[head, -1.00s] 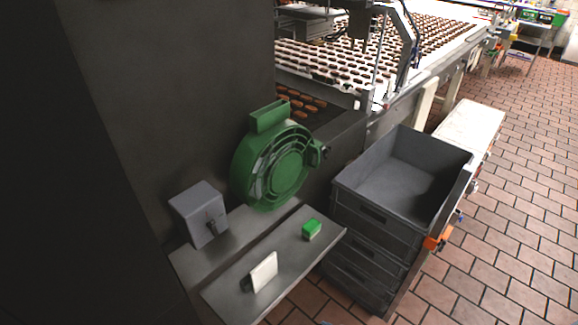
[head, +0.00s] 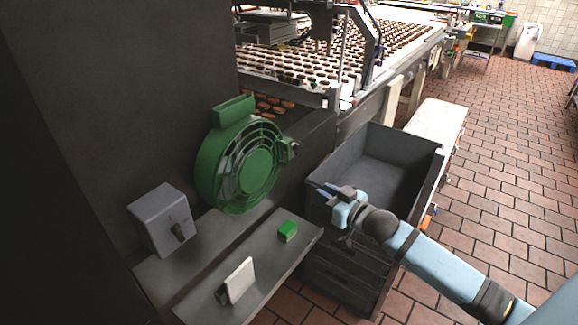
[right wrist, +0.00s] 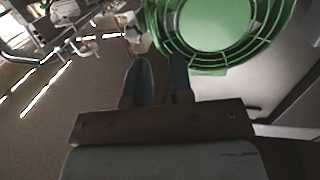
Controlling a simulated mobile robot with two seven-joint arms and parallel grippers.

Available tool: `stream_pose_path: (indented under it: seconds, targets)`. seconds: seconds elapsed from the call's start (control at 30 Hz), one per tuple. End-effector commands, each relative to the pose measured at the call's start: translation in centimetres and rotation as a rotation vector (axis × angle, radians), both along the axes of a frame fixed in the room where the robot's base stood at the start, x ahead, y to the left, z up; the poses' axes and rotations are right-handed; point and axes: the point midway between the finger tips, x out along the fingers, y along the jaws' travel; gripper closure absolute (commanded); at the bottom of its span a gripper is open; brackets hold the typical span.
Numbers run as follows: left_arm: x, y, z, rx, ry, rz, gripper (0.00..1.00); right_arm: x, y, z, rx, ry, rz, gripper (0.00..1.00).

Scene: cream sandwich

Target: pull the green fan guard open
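The green fan (head: 207,168) is mounted on the dark wall left of centre in the head view, with its round slatted guard (head: 258,170) facing right and lying against the housing. A small dark fitting (head: 291,150) sits at the guard's right edge. My right gripper (head: 332,190) is to the right of the fan, in front of the grey crate, apart from the guard. In the right wrist view its two fingers (right wrist: 159,78) stand apart with nothing between them, and the guard (right wrist: 205,58) shows beyond them at the top. My left gripper is not in view.
A grey switch box (head: 160,222) is on the wall left of the fan. A metal shelf (head: 210,305) below holds a green block (head: 287,231) and a white block (head: 240,280). Stacked grey crates (head: 400,140) stand at right. Tiled floor (head: 500,190) is open farther right.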

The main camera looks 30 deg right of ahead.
Motion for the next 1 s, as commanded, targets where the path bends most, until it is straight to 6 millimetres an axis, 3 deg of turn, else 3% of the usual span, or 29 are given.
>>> stream_pose_path:
  seconds: [0.1, 0.2, 0.37, 0.8, 1.0]
  targets:
    - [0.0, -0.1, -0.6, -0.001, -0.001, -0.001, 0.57, 1.4, -1.5, 2.7, 0.011, -0.054, 0.003, 0.79]
    - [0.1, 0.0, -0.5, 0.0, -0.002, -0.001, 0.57, 2.1, -1.7, 3.4, 0.016, -0.064, 0.003, 0.79]
    - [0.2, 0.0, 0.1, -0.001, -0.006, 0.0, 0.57, 4.0, -1.3, 3.6, 0.017, -0.064, 0.003, 0.79]
    - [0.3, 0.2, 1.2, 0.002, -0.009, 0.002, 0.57, 12.4, 0.4, 3.5, 0.016, -0.062, 0.002, 0.79]
    - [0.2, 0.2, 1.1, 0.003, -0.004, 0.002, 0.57, 14.5, 0.9, 3.3, 0.016, -0.061, 0.003, 0.79]
